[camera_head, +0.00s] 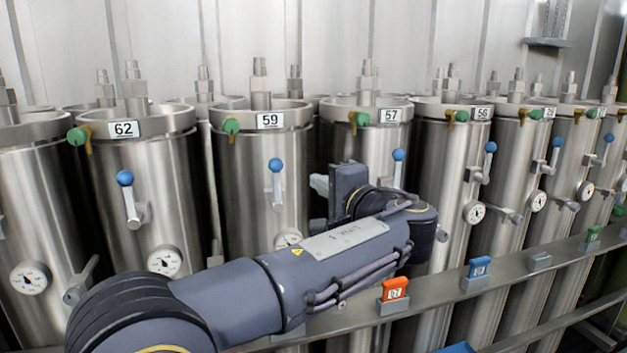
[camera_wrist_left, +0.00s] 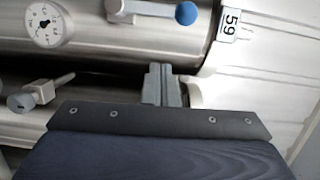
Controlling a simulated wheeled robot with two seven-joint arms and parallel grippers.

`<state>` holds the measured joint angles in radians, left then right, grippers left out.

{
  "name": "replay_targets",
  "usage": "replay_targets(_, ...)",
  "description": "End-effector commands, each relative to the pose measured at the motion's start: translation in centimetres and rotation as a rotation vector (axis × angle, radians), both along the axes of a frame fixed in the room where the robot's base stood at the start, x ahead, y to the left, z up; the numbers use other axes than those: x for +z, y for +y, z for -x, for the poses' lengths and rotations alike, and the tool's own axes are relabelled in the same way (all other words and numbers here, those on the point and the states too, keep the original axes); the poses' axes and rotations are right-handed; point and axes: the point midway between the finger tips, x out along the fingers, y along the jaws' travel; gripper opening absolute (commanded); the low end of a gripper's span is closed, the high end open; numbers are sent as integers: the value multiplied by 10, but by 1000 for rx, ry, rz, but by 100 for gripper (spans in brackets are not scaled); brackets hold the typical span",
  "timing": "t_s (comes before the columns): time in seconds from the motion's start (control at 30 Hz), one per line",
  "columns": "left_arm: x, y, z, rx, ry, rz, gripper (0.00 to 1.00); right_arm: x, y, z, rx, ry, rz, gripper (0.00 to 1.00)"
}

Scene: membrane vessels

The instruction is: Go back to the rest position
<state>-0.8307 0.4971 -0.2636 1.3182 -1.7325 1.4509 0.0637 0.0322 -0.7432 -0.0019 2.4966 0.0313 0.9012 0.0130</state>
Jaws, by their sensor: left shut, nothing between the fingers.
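My left arm reaches in from the lower left in the head view. Its gripper (camera_head: 320,185) is in front of the vessels, between vessel 59 (camera_head: 238,190) and vessel 57 (camera_head: 345,135). In the left wrist view the fingers (camera_wrist_left: 162,75) are together with nothing between them. That view is turned sideways and shows the label 59 (camera_wrist_left: 230,24), a blue-knobbed valve handle (camera_wrist_left: 186,13) and a gauge (camera_wrist_left: 46,24). The fingers appear in front of the gap beside vessel 59; whether they touch anything cannot be told. My right gripper is in neither view.
A row of steel vessels, including vessel 62 (camera_head: 150,185), carries protruding blue-knobbed handles and gauges. A metal rail (camera_head: 440,300) runs in front, with an orange tag (camera_head: 395,289), a blue tag (camera_head: 479,267) and a green tag (camera_head: 593,234). A pale wall stands behind.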

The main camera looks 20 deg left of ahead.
Motion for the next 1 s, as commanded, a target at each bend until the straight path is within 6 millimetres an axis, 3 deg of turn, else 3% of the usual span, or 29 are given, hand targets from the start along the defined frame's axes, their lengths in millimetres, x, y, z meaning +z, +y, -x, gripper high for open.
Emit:
replay_targets(0.2,-1,-32,27,-6,1,-1,0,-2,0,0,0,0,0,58)
replay_targets(0.37,-1,-45,38,-3,1,-1,0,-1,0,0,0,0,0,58)
replay_targets(0.47,-4,-42,42,1,14,12,0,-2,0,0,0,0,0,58)
replay_targets(0.57,-21,-17,43,10,76,75,0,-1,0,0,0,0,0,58)
replay_targets(0.67,-59,28,51,27,193,210,0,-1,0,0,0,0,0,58)
replay_targets(0.77,-112,76,78,43,328,421,0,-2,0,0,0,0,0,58)
replay_targets(0.9,-187,115,145,65,464,794,0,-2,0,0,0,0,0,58)
replay_targets(1.0,-230,116,202,83,496,1086,0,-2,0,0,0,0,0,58)
